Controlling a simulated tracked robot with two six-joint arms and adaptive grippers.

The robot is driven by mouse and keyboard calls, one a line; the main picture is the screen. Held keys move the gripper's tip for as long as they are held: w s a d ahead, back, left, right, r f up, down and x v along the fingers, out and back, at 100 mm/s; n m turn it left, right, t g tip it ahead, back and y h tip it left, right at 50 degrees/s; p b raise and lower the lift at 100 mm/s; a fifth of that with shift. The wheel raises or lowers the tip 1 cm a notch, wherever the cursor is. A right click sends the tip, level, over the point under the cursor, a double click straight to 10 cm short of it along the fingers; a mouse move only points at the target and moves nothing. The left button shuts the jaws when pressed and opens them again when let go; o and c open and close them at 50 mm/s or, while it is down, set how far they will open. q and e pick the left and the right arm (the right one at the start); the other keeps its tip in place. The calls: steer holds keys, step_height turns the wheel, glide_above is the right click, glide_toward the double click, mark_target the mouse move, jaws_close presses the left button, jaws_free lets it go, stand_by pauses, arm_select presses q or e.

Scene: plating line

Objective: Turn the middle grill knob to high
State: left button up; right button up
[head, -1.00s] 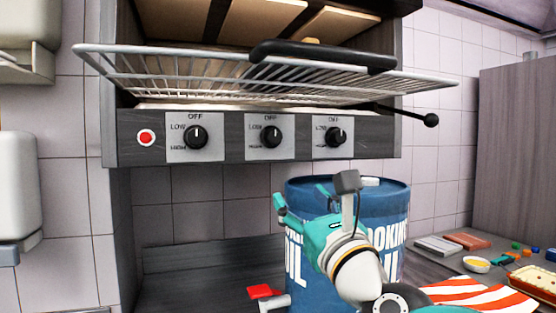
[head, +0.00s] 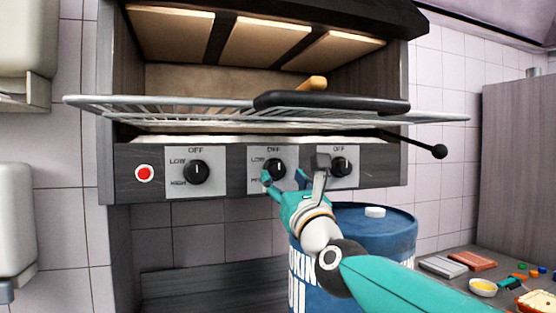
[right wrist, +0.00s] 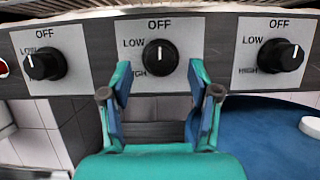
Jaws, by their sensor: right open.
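The middle grill knob (head: 275,170) is black and round, on a pale plate marked OFF, LOW and HIGH. In the right wrist view the middle knob (right wrist: 160,57) has its white mark pointing up to OFF. My right gripper (head: 284,180) is teal and blue. It stands just below and in front of the middle knob, partly covering its plate in the head view. In the right wrist view the right gripper (right wrist: 160,85) is open and empty, with its fingertips spread to either side below the knob. My left gripper is not in view.
A left knob (head: 196,172) and a right knob (head: 341,167) flank the middle one. A red button (head: 145,173) is at far left. A blue oil drum (head: 385,230) stands below right.

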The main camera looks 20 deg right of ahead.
mark_target(278, 169)
steer(key=shift+p+x, duration=0.6)
steer(key=shift+x, duration=1.15)
steer(key=c, duration=0.7)
steer(key=shift+s+r, duration=0.15)
steer(key=shift+s, duration=0.05)
steer(key=c, duration=0.4)
